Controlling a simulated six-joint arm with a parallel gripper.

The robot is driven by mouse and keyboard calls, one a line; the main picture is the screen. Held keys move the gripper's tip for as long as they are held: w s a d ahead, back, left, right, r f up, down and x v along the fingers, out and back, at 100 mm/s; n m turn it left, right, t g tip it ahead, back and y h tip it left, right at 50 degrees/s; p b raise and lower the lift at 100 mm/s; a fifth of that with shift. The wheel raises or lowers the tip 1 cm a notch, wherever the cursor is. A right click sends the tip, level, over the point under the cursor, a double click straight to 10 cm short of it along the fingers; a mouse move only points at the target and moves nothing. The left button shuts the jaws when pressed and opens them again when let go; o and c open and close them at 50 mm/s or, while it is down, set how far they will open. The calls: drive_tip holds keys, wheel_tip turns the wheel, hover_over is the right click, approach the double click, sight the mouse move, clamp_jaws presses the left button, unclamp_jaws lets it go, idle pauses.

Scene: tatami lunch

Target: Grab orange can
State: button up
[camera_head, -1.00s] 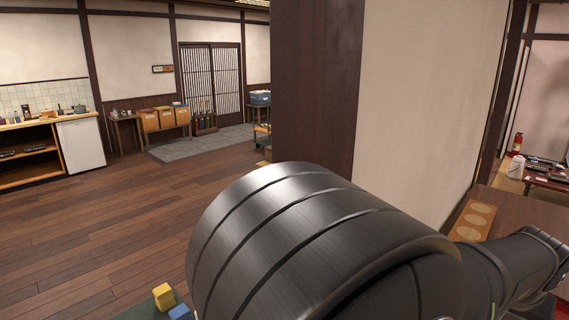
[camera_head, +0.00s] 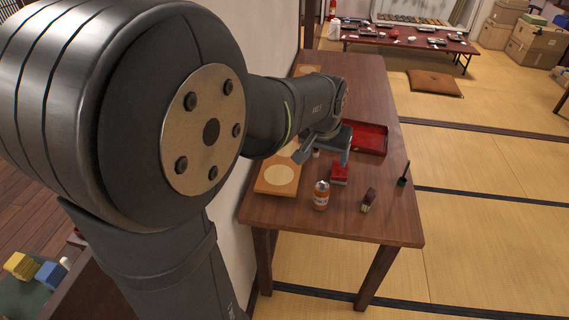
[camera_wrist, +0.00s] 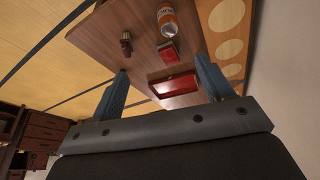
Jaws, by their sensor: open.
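The orange can (camera_head: 321,196), with a pale top, stands upright near the front end of the brown wooden table (camera_head: 384,226). In the wrist view the can (camera_wrist: 168,20) is at the top, beyond the fingertips. My gripper (camera_wrist: 162,68) is open with nothing between its two blue-grey fingers. In the head view my gripper reaches over the table behind the can, apart from it, and is partly hidden by my arm.
A small red block (camera_head: 340,173) is just behind the can. A dark brown item (camera_head: 368,200) and a black one (camera_head: 404,175) stand to its right. A red tray (camera_head: 370,138) is farther back. A wooden board with pale discs (camera_head: 279,177) lies left, near the wall.

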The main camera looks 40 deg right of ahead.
sight(321, 188)
drive_tip(key=w+d+f+m, duration=0.2)
drive_tip(key=f, duration=0.5)
drive_tip(key=w+d+f+m+g, duration=0.1)
drive_tip(key=w+d+f+m, duration=0.1)
drive_tip(key=f, duration=0.5)
drive_tip(key=w+d+f+m+g+h, duration=0.1)
drive_tip(key=w+d+f+m, duration=0.1)
drive_tip(key=f, duration=0.6)
drive_tip(key=shift+w+d+m, duration=0.4)
drive_tip(key=shift+m, duration=0.1)
drive_tip(key=shift+x, duration=2.65)
drive_tip(key=shift+w, duration=0.15)
drive_tip(key=shift+c, duration=0.4)
drive_tip(key=c, duration=1)
